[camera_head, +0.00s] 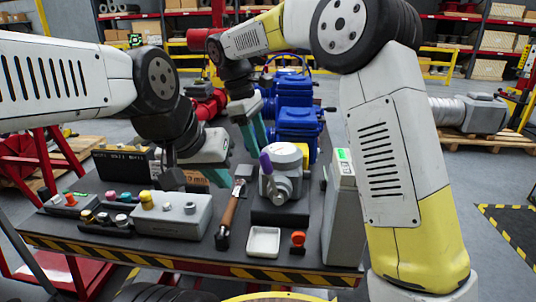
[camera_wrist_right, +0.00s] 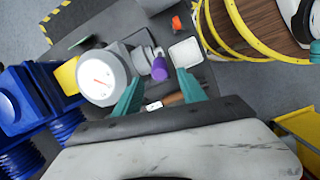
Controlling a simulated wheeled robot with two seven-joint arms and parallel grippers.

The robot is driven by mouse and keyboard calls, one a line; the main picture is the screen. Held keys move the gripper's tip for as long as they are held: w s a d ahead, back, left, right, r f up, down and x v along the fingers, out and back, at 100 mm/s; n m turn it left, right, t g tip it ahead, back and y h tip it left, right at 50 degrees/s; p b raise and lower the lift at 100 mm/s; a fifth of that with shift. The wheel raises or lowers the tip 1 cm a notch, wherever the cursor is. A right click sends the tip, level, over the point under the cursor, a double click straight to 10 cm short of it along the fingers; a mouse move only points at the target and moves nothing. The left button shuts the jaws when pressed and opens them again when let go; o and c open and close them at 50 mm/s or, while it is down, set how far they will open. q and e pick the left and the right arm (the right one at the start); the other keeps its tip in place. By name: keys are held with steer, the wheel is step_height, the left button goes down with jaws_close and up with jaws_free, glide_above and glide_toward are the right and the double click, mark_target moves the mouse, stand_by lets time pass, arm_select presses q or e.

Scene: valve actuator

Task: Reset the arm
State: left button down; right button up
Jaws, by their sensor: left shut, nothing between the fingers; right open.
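The grey valve actuator (camera_head: 284,175) sits on a dark base on the table. Its lever arm ends in a purple handle (camera_head: 265,163), at its left side in the head view. In the right wrist view the actuator has a round white dial (camera_wrist_right: 97,83), and the purple handle (camera_wrist_right: 154,88) appears between the teal fingers. My right gripper (camera_head: 257,147) is open, pointing down just behind the handle; contact cannot be told. In the wrist view its fingertips (camera_wrist_right: 158,86) spread either side of the handle. My left gripper (camera_head: 217,178) is shut and empty, left of the actuator.
A hammer (camera_head: 231,213) lies left of the actuator. A white tray (camera_head: 263,242) and a red-topped part (camera_head: 298,240) are in front. A grey button box (camera_head: 175,214) stands at left, a tall grey case (camera_head: 341,209) at right. Blue valves (camera_head: 297,125) stand behind.

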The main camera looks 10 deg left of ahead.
steer(key=shift+a+r, duration=0.2)
steer(key=shift+r, duration=0.5)
